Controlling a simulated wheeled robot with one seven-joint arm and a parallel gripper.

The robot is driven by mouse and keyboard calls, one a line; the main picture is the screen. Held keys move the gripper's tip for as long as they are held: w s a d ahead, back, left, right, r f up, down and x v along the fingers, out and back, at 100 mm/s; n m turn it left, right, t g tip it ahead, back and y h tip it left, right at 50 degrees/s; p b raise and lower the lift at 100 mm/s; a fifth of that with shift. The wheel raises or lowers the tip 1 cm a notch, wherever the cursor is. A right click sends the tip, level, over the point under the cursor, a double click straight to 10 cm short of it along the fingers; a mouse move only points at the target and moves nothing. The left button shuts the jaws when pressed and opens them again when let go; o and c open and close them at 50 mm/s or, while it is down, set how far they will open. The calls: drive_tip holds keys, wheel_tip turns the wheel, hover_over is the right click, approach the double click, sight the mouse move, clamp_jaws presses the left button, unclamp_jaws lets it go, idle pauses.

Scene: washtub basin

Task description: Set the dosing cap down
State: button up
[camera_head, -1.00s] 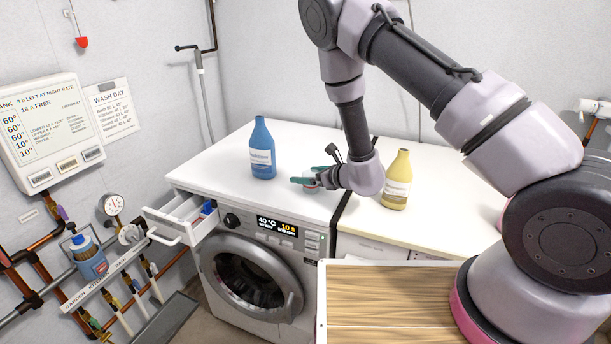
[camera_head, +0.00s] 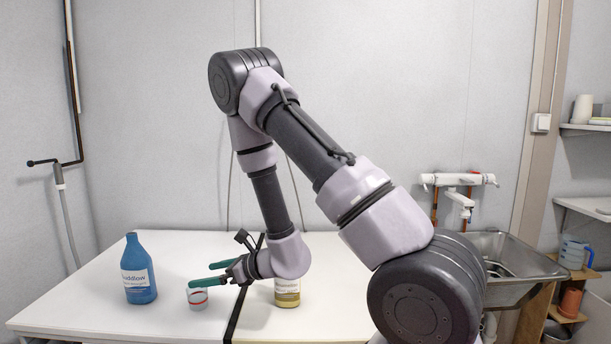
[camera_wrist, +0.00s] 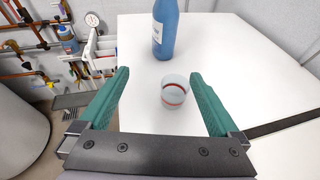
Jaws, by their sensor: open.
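The dosing cap (camera_head: 197,297) is a small translucent cup with a red band. It stands upright on the white machine top (camera_head: 90,290). In the wrist view the cap (camera_wrist: 174,92) sits between the two green fingers, with a gap on both sides. My gripper (camera_head: 205,274) is open and its fingers reach over and around the cap from the right. In the wrist view the gripper (camera_wrist: 160,95) shows both fingertips spread wide.
A blue bottle (camera_head: 139,270) stands left of the cap; in the wrist view it (camera_wrist: 165,30) is just beyond. A yellow bottle (camera_head: 287,291) stands behind my wrist, partly hidden. A dark gap (camera_head: 238,312) splits the two tops. A steel sink (camera_head: 500,262) is at right.

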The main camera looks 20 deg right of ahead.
drive_tip(key=s+d+r+n+g+y, duration=0.1)
drive_tip(key=s+r+n+g, duration=0.45)
drive_tip(key=r, duration=0.55)
drive_tip(key=s+d+r+n+g, duration=0.1)
drive_tip(key=s+r+n+g, duration=0.2)
drive_tip(key=s+r+n, duration=0.65)
drive_tip(key=s+d+r+n+t+h, duration=0.1)
drive_tip(key=d+r+n+t+h, duration=0.2)
drive_tip(key=d, duration=0.7)
drive_tip(key=s+d+r+n+t+h, duration=0.2)
drive_tip(key=d+r+h, duration=0.5)
drive_tip(key=d, duration=0.4)
drive_tip(key=r+n+t, duration=0.1)
drive_tip(key=t, duration=0.1)
drive_tip(key=shift+s+t+h, duration=0.2)
drive_tip(key=shift+t+h, duration=0.15)
drive_tip(key=shift+h, duration=0.05)
drive_tip(key=shift+d, duration=0.1)
drive_tip(key=shift+c, duration=0.3)
